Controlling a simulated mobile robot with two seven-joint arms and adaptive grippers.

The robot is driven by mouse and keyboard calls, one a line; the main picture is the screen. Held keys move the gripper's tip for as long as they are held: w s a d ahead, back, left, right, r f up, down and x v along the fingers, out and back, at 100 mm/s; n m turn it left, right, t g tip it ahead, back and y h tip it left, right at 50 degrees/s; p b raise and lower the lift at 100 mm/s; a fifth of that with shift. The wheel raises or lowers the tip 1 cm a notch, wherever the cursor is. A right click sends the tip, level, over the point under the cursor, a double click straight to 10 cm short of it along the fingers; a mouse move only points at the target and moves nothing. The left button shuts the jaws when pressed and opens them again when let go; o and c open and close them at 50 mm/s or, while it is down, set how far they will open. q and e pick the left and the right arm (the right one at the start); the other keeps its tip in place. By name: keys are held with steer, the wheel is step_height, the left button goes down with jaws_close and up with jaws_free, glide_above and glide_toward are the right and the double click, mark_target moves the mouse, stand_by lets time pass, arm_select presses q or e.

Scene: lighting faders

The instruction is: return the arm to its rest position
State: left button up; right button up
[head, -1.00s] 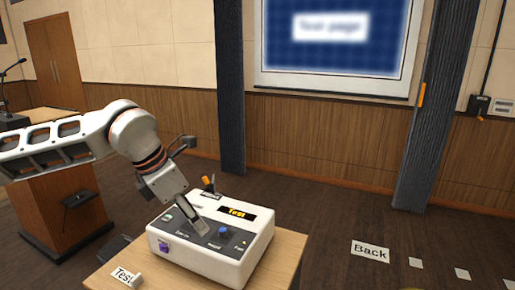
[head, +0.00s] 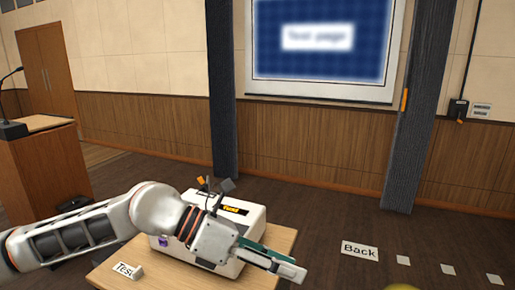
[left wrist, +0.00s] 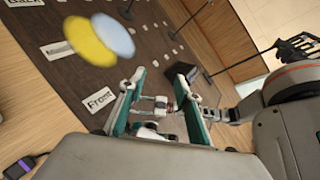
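My left gripper (head: 282,264) hangs in front of the white fader console (head: 258,215), with its fingers pointing to the lower right. It covers much of the console's top and front. The lit orange display (head: 236,210) and a purple button (head: 163,241) still show. In the left wrist view the gripper (left wrist: 160,98) has its two green-edged fingers apart, with nothing held between them. My left arm reaches in from the left, low across the head view. My right gripper is not seen.
The console stands on a wooden table (head: 283,241) with a "Test" card (head: 124,269). A lectern (head: 45,165) stands left. A "Back" label (head: 360,250) lies on open floor. Blurred yellow (left wrist: 88,42) and pale blue (left wrist: 114,35) round shapes show in the left wrist view.

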arm_select(q)
steer(key=s+d+r+n+h, duration=0.1)
steer(key=s+d+r+h, duration=0.2)
steer(key=d+r+h, duration=0.15)
step_height(320, 180, up, 8)
steer(key=w+a+n+t+h, duration=0.2)
steer(key=n+t+h, duration=0.3)
steer(key=n, duration=0.2)
steer(key=w+a+n+t+y, duration=0.5)
steer(key=w+a+n+t, duration=0.3)
steer(key=n+t, duration=0.55)
steer(key=a+f+n+g+y, duration=0.2)
steer(key=a+f+n+y, duration=1.55)
steer(key=a+f, duration=0.65)
steer(key=s+a+f+n+g+y, duration=0.1)
steer(key=s+a+f+g+y, duration=0.1)
steer(key=s+a+f+g, duration=0.55)
steer(key=s+a+f+n+g+y, duration=0.15)
steer(key=s+a+f, duration=0.25)
steer(key=s+f, duration=0.75)
steer(key=w+d+f+n+t+h, duration=0.1)
steer(key=d+f+n+t+h, duration=0.1)
steer(key=d+f+t+h, duration=0.2)
steer(key=d+f+h, duration=0.3)
steer(key=d+f, duration=0.5)
steer(key=d, duration=0.4)
steer(key=shift+w+f+n, duration=0.2)
steer(key=shift+f+n, duration=0.15)
